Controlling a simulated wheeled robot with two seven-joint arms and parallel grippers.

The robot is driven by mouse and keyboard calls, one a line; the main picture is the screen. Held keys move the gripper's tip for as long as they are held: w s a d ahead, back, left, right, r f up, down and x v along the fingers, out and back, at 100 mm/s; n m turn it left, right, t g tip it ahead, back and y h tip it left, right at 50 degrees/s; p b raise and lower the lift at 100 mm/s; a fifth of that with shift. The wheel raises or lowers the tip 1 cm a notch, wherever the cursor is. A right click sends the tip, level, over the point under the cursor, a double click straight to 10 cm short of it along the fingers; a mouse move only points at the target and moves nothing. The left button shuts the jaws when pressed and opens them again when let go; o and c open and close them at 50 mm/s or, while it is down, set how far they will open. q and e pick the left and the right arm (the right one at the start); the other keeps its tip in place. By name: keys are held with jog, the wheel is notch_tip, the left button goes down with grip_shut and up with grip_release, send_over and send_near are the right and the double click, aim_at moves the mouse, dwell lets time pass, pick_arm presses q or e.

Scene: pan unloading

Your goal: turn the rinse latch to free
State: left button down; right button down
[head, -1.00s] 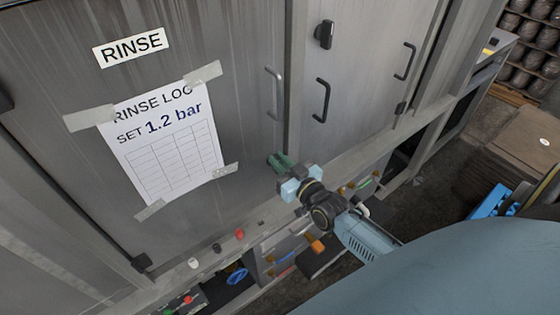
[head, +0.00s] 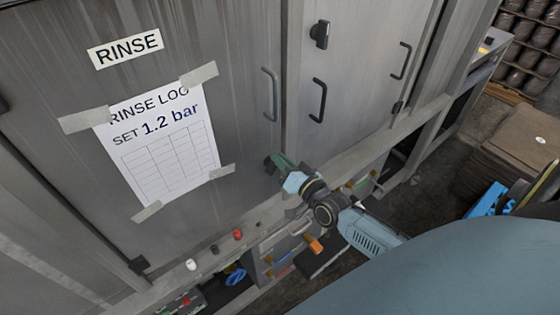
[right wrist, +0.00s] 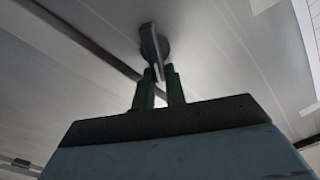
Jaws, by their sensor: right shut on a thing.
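The rinse latch is a dark knob with a flat lever on the grey rinse door (head: 235,60), low near its right edge. In the right wrist view the latch (right wrist: 151,42) shows above the fingers, its lever reaching down between them. My right gripper (head: 275,162) has green fingers and is shut on the latch lever; the fingers (right wrist: 160,88) stand either side of it. The gripper hides part of the latch in the head view. A RINSE label (head: 125,49) is on the same door. My left gripper is not in view.
A bar handle (head: 270,94) is above my gripper. The neighbouring door has another handle (head: 318,100) and a dark latch (head: 320,34). A ledge with coloured buttons (head: 237,234) runs below. A taped rinse log sheet (head: 160,150) is to the left.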

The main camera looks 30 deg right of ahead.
jog(key=m+b, duration=0.1)
jog(key=m, duration=0.2)
jog(key=f+m+b, duration=0.1)
jog(key=m, duration=0.3)
jog(key=d+f+m+b, duration=0.1)
jog(key=m+b, duration=0.1)
jog(key=m, duration=0.1)
jog(key=shift+f+m, duration=0.15)
jog(key=shift+m, duration=0.25)
dwell(0.4)
jog(key=c, duration=1.4)
grip_release()
jog(key=shift+c, duration=0.2)
jog(key=s+d, duration=0.1)
jog(key=s, duration=1.2)
jog(key=shift+s+b, duration=0.15)
jog(key=shift+b, duration=0.25)
